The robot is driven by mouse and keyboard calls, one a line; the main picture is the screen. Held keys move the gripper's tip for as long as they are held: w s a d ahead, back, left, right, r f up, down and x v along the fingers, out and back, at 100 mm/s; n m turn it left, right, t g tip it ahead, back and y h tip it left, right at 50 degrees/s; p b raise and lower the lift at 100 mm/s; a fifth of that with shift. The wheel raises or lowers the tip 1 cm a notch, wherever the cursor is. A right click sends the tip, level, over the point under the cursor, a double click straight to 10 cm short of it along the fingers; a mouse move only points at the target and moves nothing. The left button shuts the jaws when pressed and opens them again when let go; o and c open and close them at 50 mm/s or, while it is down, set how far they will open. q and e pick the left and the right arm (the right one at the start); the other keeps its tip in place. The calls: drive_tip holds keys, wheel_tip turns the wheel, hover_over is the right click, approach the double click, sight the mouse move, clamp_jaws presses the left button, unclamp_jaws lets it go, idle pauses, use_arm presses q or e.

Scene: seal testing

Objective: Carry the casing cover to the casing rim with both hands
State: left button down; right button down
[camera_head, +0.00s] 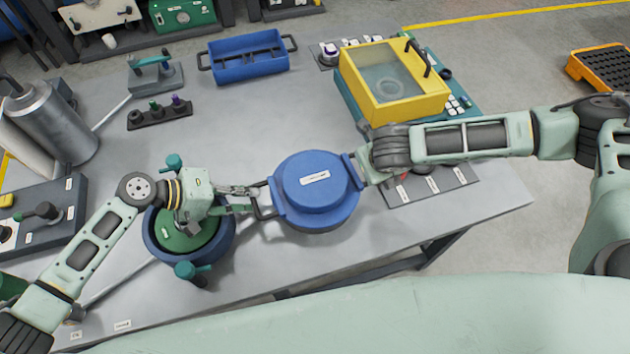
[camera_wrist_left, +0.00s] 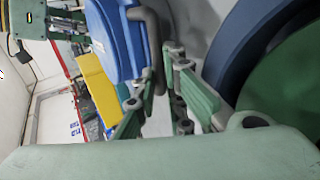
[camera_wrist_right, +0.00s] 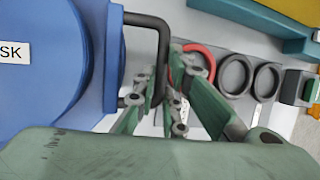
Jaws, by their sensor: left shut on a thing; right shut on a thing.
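The casing cover (camera_head: 316,191) is a round blue lid with a white label and a dark handle on each side. It is held over the middle of the table, to the right of the casing. My left gripper (camera_head: 258,199) is shut on its left handle, also seen in the left wrist view (camera_wrist_left: 160,88). My right gripper (camera_wrist_right: 163,90) is shut on its right handle (camera_wrist_right: 160,50); in the head view my right arm partly hides that handle. The casing rim (camera_head: 157,250) is dark blue around a green inside, with teal clamps at its edge; my left arm covers part of it.
A blue open tray (camera_head: 246,66) stands at the back. A yellow box with a clear lid (camera_head: 395,80) stands at the back right. A rack with round rings (camera_head: 432,188) lies under my right arm. A metal cylinder (camera_head: 50,120) stands at the left. The table centre behind the cover is clear.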

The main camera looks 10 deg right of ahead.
use_arm(q)
drive_tip(key=shift+w+r, duration=0.15)
drive_tip(key=shift+r, duration=0.1)
use_arm(e)
drive_tip(key=shift+w+r, duration=0.1)
drive_tip(key=shift+r, duration=0.15)
